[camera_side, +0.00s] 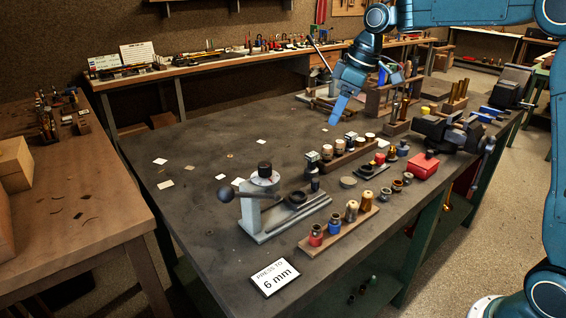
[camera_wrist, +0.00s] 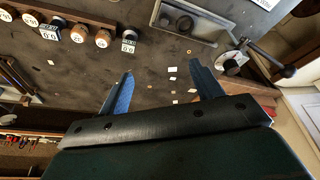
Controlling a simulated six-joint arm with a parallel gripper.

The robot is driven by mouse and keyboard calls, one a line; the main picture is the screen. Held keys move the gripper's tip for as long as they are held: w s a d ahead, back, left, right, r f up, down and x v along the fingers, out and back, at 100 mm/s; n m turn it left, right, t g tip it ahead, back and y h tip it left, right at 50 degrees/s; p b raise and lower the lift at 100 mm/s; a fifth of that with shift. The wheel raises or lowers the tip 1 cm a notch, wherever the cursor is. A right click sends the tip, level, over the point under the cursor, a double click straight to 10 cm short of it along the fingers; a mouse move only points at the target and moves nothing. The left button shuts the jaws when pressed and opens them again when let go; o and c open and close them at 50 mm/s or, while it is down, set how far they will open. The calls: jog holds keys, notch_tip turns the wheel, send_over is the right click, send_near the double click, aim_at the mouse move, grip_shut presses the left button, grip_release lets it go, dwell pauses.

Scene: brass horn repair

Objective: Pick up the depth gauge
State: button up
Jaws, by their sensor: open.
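No piece is clearly marked as the depth gauge. Two dark pieces with white numbered faces may be gauges: one (camera_side: 312,160) at the near end of a wooden rack, one (camera_side: 350,139) farther along it. In the wrist view they appear upper left, one nearer the middle (camera_wrist: 128,45) and one farther left (camera_wrist: 49,32). I cannot tell which is the depth gauge. My gripper (camera_side: 335,112) is open and empty, pointing down above the bench behind the rack. In the wrist view, my blue fingers (camera_wrist: 161,67) are apart, with bare bench between them.
A lever press (camera_side: 261,205) stands near the front, with a "PRESS TO 6 mm" card (camera_side: 275,277) before it. A second rack (camera_side: 337,230) holds coloured pieces. A red box (camera_side: 422,166) and vises (camera_side: 447,130) are at right. The bench's left side is mostly clear, with scattered paper scraps.

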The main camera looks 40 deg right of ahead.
jog(key=w+d+f+n+g, duration=0.1)
jog(key=w+d+f+n, duration=0.2)
jog(key=w+d+f, duration=0.45)
send_over(310, 169)
jog(key=d, duration=0.2)
jog(key=shift+y, duration=0.3)
jog(key=shift+a+f, duration=0.15)
jog(key=shift+f, duration=4.85)
jog(key=shift+x, duration=2.6)
jog(key=shift+s, duration=0.1)
jog(key=c, duration=1.1)
jog(key=shift+c, duration=0.3)
jog(key=shift+r, duration=0.2)
